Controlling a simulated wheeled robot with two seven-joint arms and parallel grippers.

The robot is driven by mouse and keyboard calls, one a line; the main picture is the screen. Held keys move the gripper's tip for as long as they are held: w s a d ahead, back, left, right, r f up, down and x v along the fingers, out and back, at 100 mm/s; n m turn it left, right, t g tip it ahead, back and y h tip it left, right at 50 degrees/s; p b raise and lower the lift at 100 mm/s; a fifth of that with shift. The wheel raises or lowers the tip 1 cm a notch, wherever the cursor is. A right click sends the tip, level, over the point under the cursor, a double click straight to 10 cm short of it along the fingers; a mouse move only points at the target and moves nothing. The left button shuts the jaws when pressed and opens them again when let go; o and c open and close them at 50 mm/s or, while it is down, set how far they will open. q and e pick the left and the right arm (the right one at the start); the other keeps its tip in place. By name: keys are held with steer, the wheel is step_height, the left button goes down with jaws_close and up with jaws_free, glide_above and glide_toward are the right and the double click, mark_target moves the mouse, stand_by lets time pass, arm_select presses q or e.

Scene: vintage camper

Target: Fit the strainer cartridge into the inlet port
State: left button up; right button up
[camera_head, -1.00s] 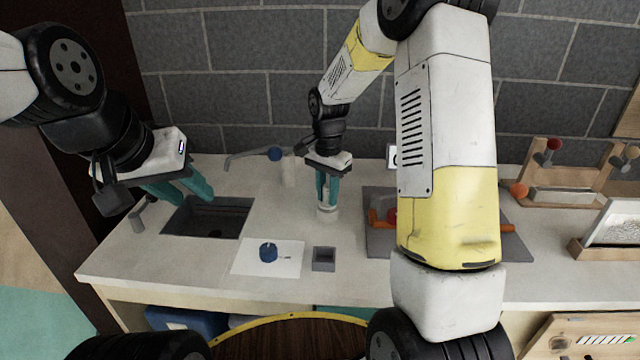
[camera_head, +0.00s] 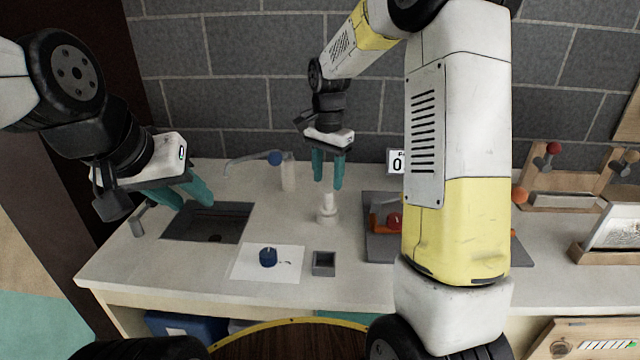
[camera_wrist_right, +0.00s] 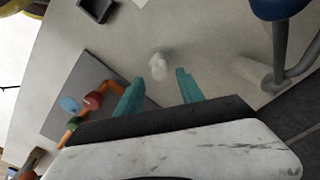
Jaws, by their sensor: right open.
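A white stepped piece (camera_head: 327,210), probably the strainer cartridge, stands upright on the counter. In the right wrist view it (camera_wrist_right: 158,67) lies beyond and between the fingertips. My right gripper (camera_head: 327,187) is open and empty just above it; its fingers also show in the right wrist view (camera_wrist_right: 158,88). A fitting with orange pipes and a red cap (camera_head: 394,221) sits on a grey mat (camera_head: 380,253), partly hidden by my right arm. I cannot make out the inlet port. My left gripper (camera_head: 195,205) is open and empty by the sink.
A dark sink (camera_head: 207,222) with a blue-ended tap (camera_head: 274,158) is at the left. A bottle (camera_head: 289,172) stands behind. Wooden racks (camera_head: 570,190) stand at the right.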

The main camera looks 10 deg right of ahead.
step_height(320, 180, up, 5)
steer(key=shift+f, duration=0.1)
steer(key=s+d+r+n+t+y, duration=0.1)
steer(key=s+r+n+t, duration=0.2)
steer(key=s, duration=0.9)
steer(key=s+d+r+n+t+y, duration=0.1)
steer(key=s+r+n+t, duration=0.2)
steer(key=s, duration=0.9)
steer(key=r+n, duration=0.1)
steer(key=n, duration=0.2)
steer(key=shift+d+r+n, duration=0.3)
steer(key=shift+d+r, duration=0.05)
steer(key=shift+d, duration=0.05)
steer(key=shift+c, duration=0.5)
